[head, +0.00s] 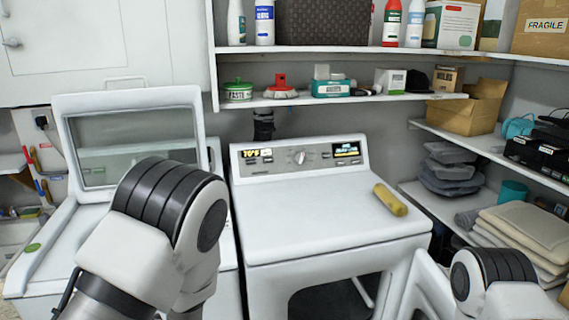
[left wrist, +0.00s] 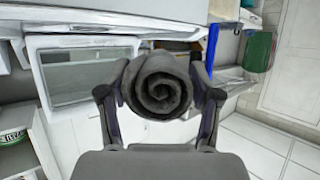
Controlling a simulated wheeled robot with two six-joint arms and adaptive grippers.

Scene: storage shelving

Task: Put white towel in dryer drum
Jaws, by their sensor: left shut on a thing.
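My left gripper (left wrist: 160,92) is shut on a rolled towel (left wrist: 157,88), seen end-on as a spiral in the left wrist view. The roll looks dark grey there, not white. In the head view only my left arm shows, and the gripper and roll are hidden. The white dryer (head: 320,215) stands in the middle, with its front opening (head: 325,300) dark at the bottom edge. Its door (head: 425,285) appears swung open to the right. The drum's inside is mostly out of view. My right arm enters at bottom right; its gripper is not in view.
A white washer (head: 30,255) with raised lid (head: 130,110) stands left of the dryer. Shelves at right hold folded beige towels (head: 525,225), grey cloths (head: 450,170) and a teal cup (head: 513,191).

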